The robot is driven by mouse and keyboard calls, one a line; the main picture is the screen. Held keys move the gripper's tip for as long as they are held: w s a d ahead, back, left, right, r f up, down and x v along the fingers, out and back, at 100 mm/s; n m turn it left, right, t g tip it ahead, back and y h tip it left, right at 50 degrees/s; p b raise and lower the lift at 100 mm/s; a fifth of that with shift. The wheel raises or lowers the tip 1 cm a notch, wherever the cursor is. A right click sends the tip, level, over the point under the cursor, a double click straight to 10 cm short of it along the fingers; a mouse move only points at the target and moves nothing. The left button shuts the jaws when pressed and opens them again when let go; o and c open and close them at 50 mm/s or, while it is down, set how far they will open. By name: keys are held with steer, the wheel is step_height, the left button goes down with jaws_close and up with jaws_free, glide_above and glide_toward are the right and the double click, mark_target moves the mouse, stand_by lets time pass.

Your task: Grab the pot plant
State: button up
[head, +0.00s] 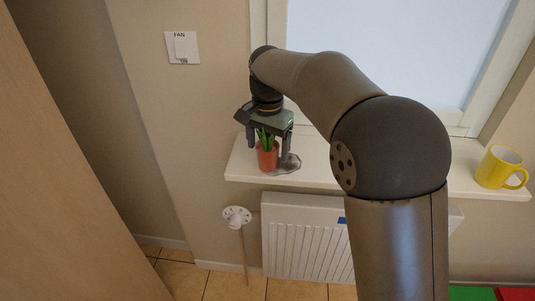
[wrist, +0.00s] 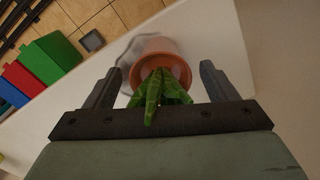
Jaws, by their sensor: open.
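The pot plant (head: 268,157) is a small terracotta pot with green pointed leaves. It stands upright at the left end of the white window sill. My gripper (head: 266,148) points down over it, with a finger on each side of the plant. In the wrist view the pot (wrist: 160,50) and its leaves lie between the two fingers of my gripper (wrist: 157,75). The fingers are apart, with a visible gap to the pot's rim on both sides. In the head view my gripper hides the top of the leaves.
A grey patch (head: 287,164) lies on the sill (head: 320,172) beside the pot. A yellow mug (head: 499,168) stands at the sill's right end. Green and red boxes (wrist: 50,57) show on the floor side. The window is behind the sill.

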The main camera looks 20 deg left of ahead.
steer(key=shift+f, duration=1.35)
steer(key=c, duration=1.2)
steer(key=shift+r, duration=0.1)
